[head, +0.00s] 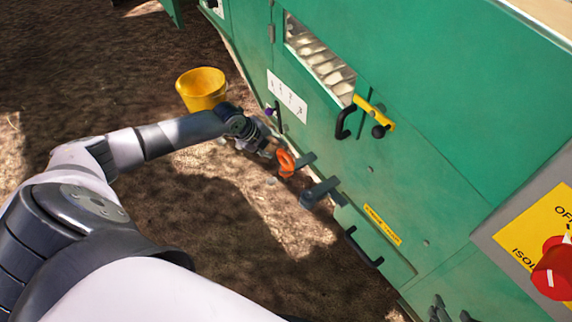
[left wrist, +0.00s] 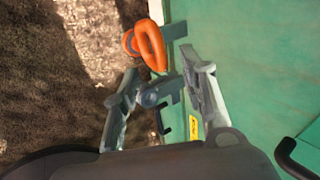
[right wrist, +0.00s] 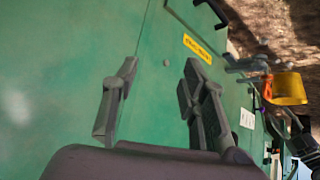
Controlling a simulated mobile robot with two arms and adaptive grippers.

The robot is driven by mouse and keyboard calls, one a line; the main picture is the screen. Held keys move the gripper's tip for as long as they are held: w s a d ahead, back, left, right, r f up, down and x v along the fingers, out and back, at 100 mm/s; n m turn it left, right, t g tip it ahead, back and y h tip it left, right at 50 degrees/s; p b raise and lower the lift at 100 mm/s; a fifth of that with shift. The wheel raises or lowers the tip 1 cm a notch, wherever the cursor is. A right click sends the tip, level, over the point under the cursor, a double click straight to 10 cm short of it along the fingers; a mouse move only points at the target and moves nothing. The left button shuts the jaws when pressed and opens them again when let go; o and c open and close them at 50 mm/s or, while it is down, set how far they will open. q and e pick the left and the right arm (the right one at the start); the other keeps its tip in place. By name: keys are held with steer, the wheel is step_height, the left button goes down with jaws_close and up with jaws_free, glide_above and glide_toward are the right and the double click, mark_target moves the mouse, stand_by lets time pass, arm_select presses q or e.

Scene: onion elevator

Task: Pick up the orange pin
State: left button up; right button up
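The orange pin (head: 286,162), with a ring-shaped handle, is at a grey bracket on the green machine's side in the head view. It also shows in the left wrist view (left wrist: 151,46), just beyond the fingertips. My left gripper (head: 271,149) is beside the pin. In the left wrist view its fingers (left wrist: 160,66) are spread and nothing is clearly held between them. Whether a finger touches the pin is unclear. My right gripper (right wrist: 160,68) is open and empty, facing the green panel. In the right wrist view the pin (right wrist: 268,102) is small and partly hidden.
The green machine (head: 440,110) fills the right side, with a grey lever (head: 322,190), black handles (head: 362,250) and a yellow latch (head: 374,112). A red button (head: 552,270) is at the right edge. A yellow bucket (head: 201,88) stands on open ground behind my left arm.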

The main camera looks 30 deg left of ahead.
mark_target(285, 155)
arm_select(q)
steer(key=b+x, duration=0.1)
steer(key=x, duration=0.3)
steer(key=shift+w+f, duration=0.1)
steer(key=shift+f, duration=0.15)
steer(key=shift+w+d+f+b, duration=0.1)
steer(key=shift+w+f+b, duration=0.1)
steer(key=shift+f+b, duration=0.2)
steer(key=b+x, duration=0.2)
steer(key=x, duration=0.2)
steer(key=shift+d+f, duration=0.15)
steer(key=shift+w+f, duration=0.1)
arm_select(e)
steer(key=w+a+r+t+y, duration=0.1)
steer(key=w+r+t, duration=0.3)
steer(key=r, duration=0.4)
steer(key=w+a+r+t+y, duration=0.2)
steer(key=w+a+r+t, duration=0.1)
steer(key=r+t, duration=0.4)
steer(key=shift+w+a+r+n, duration=0.25)
steer(key=shift+w+r+n, duration=0.05)
steer(key=shift+w+r, duration=0.3)
arm_select(q)
steer(key=shift+c, duration=0.6)
jaws_close()
arm_select(e)
steer(key=shift+f, duration=0.1)
